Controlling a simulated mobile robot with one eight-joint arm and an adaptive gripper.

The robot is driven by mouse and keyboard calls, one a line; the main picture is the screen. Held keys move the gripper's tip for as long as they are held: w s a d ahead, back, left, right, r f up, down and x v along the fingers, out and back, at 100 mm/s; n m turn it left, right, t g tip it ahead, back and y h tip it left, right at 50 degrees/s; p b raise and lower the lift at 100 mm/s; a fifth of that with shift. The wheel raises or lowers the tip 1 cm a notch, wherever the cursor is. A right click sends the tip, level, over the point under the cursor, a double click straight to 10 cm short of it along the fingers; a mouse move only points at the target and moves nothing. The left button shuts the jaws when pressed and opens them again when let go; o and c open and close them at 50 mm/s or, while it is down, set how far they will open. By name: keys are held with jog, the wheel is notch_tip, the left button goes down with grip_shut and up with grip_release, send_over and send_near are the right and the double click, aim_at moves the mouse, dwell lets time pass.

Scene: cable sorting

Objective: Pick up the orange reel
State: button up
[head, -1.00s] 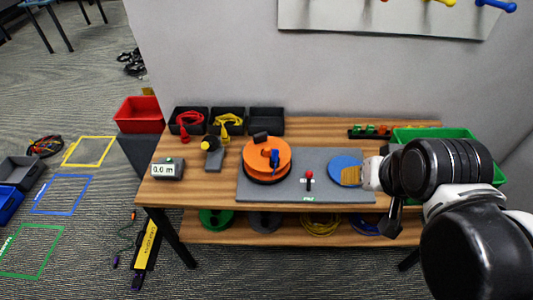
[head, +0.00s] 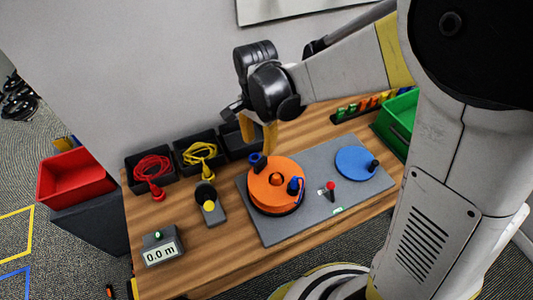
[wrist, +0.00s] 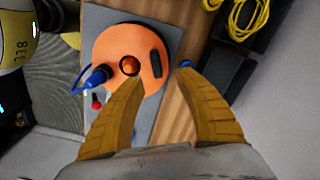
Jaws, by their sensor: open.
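The orange reel (head: 273,186) lies flat on the grey mat (head: 305,220), with an orange knob at its centre and a blue plug and cable on its rim. It also shows in the wrist view (wrist: 122,47), partly covered by one finger. My gripper (head: 262,133) is above and behind the reel in the head view, pointing down. In the wrist view its two yellow fingers (wrist: 160,78) are spread apart with nothing between them. One fingertip overlaps the reel near the knob and the other lies outside its edge. The gap in height is hard to tell.
A blue disc (head: 362,163) and a small red-topped lever (head: 330,190) are right of the reel. Black bins with red cable (head: 152,171) and yellow cable (head: 201,152) stand at the back. A meter reading 0.0 m (head: 161,251) is front left; a green crate (head: 402,122) is right.

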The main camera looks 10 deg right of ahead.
aim_at(261, 161)
jog(key=f, duration=0.1)
jog(key=f+b, duration=0.1)
jog(key=f, duration=0.1)
jog(key=shift+s+d+f, duration=0.1)
jog(key=shift+d, duration=0.1)
jog(key=f+b, duration=0.1)
jog(key=f, duration=0.1)
jog(key=f+b, duration=0.1)
jog(key=f, duration=0.1)
jog(key=f+b, duration=0.1)
jog(key=f, duration=0.1)
jog(key=shift+s+a, duration=0.1)
jog(key=shift+s, duration=0.15)
jog(key=shift+r, duration=0.15)
grip_shut()
